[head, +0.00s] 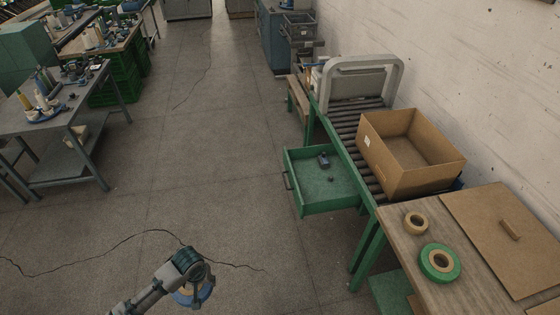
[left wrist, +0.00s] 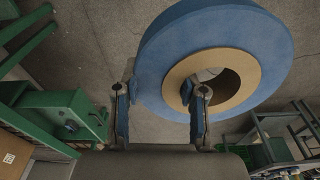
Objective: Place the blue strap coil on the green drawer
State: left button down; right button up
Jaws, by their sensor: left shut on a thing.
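My left gripper (head: 194,287) is at the bottom of the head view, over the open floor. It is shut on the blue strap coil (head: 206,293), mostly hidden there behind the gripper. In the left wrist view the coil (left wrist: 262,35) is large, blue, with a tan core. The left gripper's fingers (left wrist: 160,105) clamp its ring, one outside and one in the core hole. The green drawer (head: 335,187) is pulled out from the green conveyor frame, up and to the right of the gripper. Small dark items lie inside it. The coil is apart from the drawer. My right gripper is not in view.
An open cardboard box (head: 395,178) sits on the roller conveyor. A wooden table (head: 462,285) at right holds a green tape roll (head: 440,262) and a tan roll (head: 416,222). A cluttered workbench (head: 62,105) stands at left. The floor between is clear.

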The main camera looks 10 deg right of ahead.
aim_at(331, 180)
jog(key=i+j+z, duration=0.15)
jog(key=i, duration=0.3)
jog(key=i+j+z, duration=0.15)
jog(key=i, duration=0.25)
jog(key=i+j+z, duration=0.2)
jog(key=i, duration=0.25)
jog(key=i+j+z, duration=0.15)
jog(key=z, duration=0.35)
jog(key=i+j+z, duration=0.25)
jog(key=z, duration=0.25)
jog(key=i+j+z, duration=0.15)
jog(key=j+z, duration=0.3)
jog(key=i+j+z, duration=0.1)
jog(key=j+z, duration=0.15)
jog(key=z, duration=0.25)
